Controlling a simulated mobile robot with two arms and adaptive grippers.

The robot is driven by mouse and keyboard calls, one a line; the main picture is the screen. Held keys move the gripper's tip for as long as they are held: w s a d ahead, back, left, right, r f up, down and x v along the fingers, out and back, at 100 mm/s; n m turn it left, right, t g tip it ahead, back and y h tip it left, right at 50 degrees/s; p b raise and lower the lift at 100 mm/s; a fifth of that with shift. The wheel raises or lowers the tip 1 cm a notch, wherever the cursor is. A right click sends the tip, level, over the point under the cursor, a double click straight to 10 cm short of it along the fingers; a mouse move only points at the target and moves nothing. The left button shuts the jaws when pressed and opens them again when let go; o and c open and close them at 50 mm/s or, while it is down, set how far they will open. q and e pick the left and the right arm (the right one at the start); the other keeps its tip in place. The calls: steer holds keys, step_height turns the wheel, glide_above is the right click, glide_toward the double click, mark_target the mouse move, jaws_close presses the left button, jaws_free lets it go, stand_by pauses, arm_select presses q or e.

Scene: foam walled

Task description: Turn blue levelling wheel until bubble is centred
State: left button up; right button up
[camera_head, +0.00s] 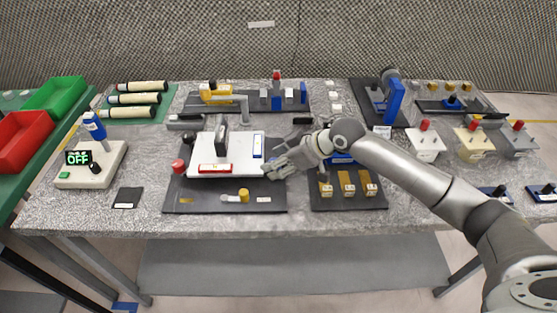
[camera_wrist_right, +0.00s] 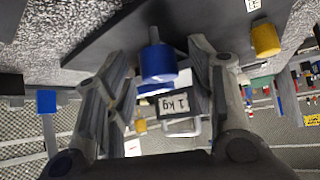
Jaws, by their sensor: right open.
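A white levelling plate (camera_head: 228,158) stands on a dark base (camera_head: 210,198) at the middle of the bench. The blue levelling wheel (camera_wrist_right: 158,62) is a short cylinder on a grey stem in the right wrist view. In the head view my right gripper hides it. My right gripper (camera_head: 270,173) is at the plate's right front corner. In the wrist view its open fingers (camera_wrist_right: 160,85) stand on either side of the blue wheel, with gaps showing. A red-framed vial (camera_head: 214,168) and a blue-framed vial (camera_head: 258,147) lie on the plate. Their bubbles are too small to make out.
A dark 1 kg weight (camera_head: 222,138) stands on the plate. A red wheel (camera_head: 178,166) is at its left corner and a yellow knob (camera_head: 244,195) in front. The bench's front strip is clear.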

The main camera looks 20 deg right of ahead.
steer(key=c, duration=1)
steer(key=n+b, duration=0.1)
steer(key=n+g+y+b, duration=0.1)
steer(key=shift+w+d+f+n+g, duration=0.1)
steer(key=shift+w+f+n+g, duration=0.1)
steer(key=shift+n+g, duration=0.1)
steer(key=shift+n+g+y+b, duration=0.4)
steer(key=shift+n+g+b, duration=0.1)
steer(key=shift+n, duration=0.2)
steer(key=shift+r+n, duration=0.15)
steer(key=shift+n, duration=0.15)
